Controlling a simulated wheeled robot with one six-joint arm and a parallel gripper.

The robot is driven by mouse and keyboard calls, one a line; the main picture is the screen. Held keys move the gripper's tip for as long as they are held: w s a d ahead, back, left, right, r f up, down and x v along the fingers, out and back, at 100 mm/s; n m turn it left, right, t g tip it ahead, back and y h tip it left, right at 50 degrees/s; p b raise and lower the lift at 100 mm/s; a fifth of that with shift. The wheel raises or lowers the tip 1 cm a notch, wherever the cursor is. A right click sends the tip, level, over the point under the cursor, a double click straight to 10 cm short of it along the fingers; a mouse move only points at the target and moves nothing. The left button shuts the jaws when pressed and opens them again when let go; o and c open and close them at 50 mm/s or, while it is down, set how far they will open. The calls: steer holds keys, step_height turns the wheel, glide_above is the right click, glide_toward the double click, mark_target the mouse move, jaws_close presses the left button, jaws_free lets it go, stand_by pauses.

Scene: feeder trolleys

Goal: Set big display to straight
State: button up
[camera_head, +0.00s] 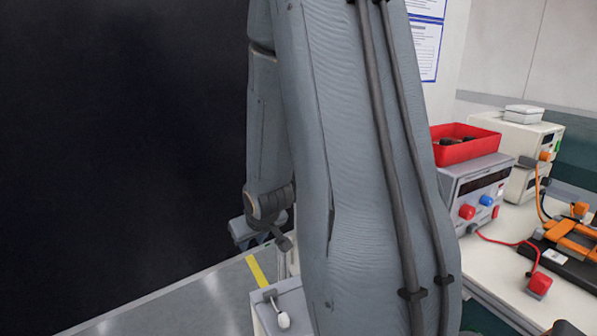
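A large black panel (120,150) fills the left of the view and looks like the big display. Its bottom edge slants up to the right, and its top and left edges are out of frame. My grey arm stands in front of the middle of the view and hides what is behind it. My gripper (262,238) seems to be the small dark end below the wrist, just right of the panel's edge. It is partly hidden, and its fingers cannot be made out. I cannot tell whether it touches the panel.
A white bench (510,283) on the right carries a power supply (475,190) with a red bin (465,143) on top, other instruments (530,150) and an orange-and-black device (572,243). A pale box (285,305) stands low beside my arm. Grey floor with a yellow stripe (257,270) shows below.

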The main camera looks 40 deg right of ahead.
steer(key=w+d+r+t+h+p, duration=0.1)
steer(key=w+d+r+t, duration=0.1)
steer(key=d, duration=0.4)
steer(key=w+d+r+t+p, duration=0.1)
steer(key=w+d+t, duration=0.15)
steer(key=d, duration=0.35)
steer(key=s+d+r+m+t+h+p, duration=0.25)
steer(key=d+r+t, duration=0.35)
steer(key=d, duration=0.4)
steer(key=p+x, duration=0.1)
steer(key=x, duration=0.5)
steer(key=shift+w+a+n+y, duration=0.15)
steer(key=shift+a+n+y, duration=0.1)
steer(key=shift+n+y, duration=0.15)
steer(key=shift+r, duration=0.1)
jaws_close()
